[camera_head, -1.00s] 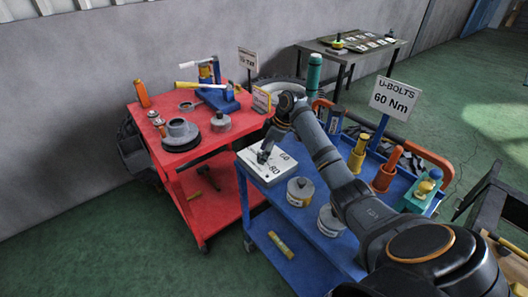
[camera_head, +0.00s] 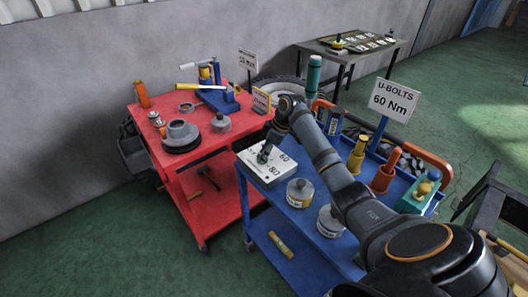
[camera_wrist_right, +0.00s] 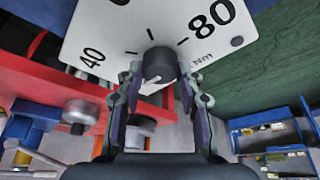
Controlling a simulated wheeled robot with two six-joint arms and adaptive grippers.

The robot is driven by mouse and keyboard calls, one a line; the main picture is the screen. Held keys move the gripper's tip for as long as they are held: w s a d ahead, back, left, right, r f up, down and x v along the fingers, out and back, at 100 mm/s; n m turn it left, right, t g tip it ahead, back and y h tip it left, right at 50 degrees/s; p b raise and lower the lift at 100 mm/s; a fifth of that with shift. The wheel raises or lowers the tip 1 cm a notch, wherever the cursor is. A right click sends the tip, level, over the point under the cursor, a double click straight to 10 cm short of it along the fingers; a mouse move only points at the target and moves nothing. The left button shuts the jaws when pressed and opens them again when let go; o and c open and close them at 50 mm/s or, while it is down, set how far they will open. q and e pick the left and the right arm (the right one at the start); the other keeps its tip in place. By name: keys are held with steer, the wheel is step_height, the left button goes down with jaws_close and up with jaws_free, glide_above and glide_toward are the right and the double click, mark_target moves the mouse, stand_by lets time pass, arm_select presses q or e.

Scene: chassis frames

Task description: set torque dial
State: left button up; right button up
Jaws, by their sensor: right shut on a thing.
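The torque dial is a white box (camera_head: 284,174) on the near left corner of the blue cart. The numbers 60 and 80 show on it in the head view. In the right wrist view, the white face (camera_wrist_right: 100,22) shows 40, 80 and Nm around a dark round knob (camera_wrist_right: 159,62). My right gripper (camera_head: 264,154) reaches the knob from above. Its two fingers (camera_wrist_right: 160,80) are closed on either side of the knob. A pale mark shows at the knob's lower edge, but its exact setting is unclear. A sign (camera_head: 394,100) reads U-BOLTS 60 Nm. My left gripper is not in view.
A red cart (camera_head: 188,177) with tools stands close on the left. Green floor (camera_head: 100,245) is clear in front.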

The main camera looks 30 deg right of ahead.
steer(key=m+h+p, duration=0.1)
steer(key=m+p, duration=0.2)
steer(key=p, duration=0.1)
steer(key=m+t+h+p, duration=0.1)
steer(key=m+p, duration=0.2)
steer(key=p, duration=0.2)
steer(key=m+h+p, duration=0.1)
steer(key=m+p, duration=0.1)
steer(key=p, duration=0.3)
steer(key=shift+s+a+r+m+t, duration=0.1)
steer(key=shift+a+r+m+t, duration=0.2)
steer(key=shift+r+m, duration=0.1)
steer(key=shift+f+m+h+p, duration=0.3)
steer(key=shift+m+h+p, duration=0.2)
steer(key=shift+m+p, duration=0.9)
steer(key=o, duration=1.2)
steer(key=v, duration=1.2)
steer(key=shift+f, duration=0.1)
